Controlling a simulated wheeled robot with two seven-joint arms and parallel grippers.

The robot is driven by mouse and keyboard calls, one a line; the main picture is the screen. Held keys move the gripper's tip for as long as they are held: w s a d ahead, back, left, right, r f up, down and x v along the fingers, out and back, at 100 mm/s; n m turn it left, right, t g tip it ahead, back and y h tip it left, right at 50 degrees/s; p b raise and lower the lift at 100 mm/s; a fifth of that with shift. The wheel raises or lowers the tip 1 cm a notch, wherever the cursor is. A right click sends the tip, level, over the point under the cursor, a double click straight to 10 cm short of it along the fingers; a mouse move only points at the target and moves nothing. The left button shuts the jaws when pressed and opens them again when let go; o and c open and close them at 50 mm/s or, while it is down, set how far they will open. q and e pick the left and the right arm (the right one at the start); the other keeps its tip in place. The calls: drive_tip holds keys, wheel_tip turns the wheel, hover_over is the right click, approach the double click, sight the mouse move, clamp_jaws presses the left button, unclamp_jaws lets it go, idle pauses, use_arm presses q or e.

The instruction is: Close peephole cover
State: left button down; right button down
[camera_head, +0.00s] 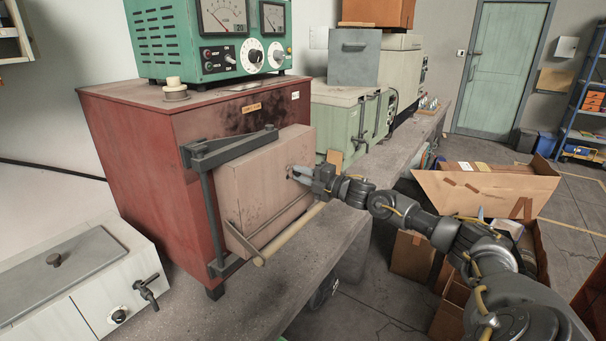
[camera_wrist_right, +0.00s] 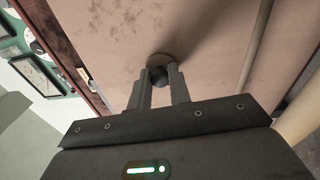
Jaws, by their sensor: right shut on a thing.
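A red furnace (camera_head: 135,150) stands on the concrete bench with its thick pinkish door (camera_head: 250,190) on the front. The peephole cover (camera_wrist_right: 161,60) is a small round brownish disc on the door face, with a dark knob (camera_wrist_right: 157,77). In the head view the cover is mostly hidden behind my right gripper (camera_head: 294,173). My right gripper's two fingers (camera_wrist_right: 158,88) are closed around the dark knob, close to the door face. Whether the hole behind the cover is exposed cannot be told. My left gripper is in neither view.
A wooden-looking handle bar (camera_head: 290,233) juts out along the door's lower edge. A green meter box (camera_head: 215,38) sits on the furnace. A white box (camera_head: 85,285) is at the lower left. Open cardboard boxes (camera_head: 485,190) stand on the floor at the right.

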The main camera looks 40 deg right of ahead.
drive_tip(key=m+p, duration=0.1)
drive_tip(key=m, duration=0.2)
drive_tip(key=a+m+p, duration=0.1)
drive_tip(key=m, duration=0.2)
drive_tip(key=a+f+m+p, duration=0.1)
drive_tip(key=m+p, duration=0.1)
drive_tip(key=m, duration=0.2)
drive_tip(key=shift+s+a+h, duration=0.1)
drive_tip(key=shift+s+h, duration=0.25)
drive_tip(key=shift+h, duration=0.05)
drive_tip(key=shift+m, duration=0.3)
drive_tip(key=c, duration=1.3)
unclamp_jaws()
drive_tip(key=shift+f, duration=0.1)
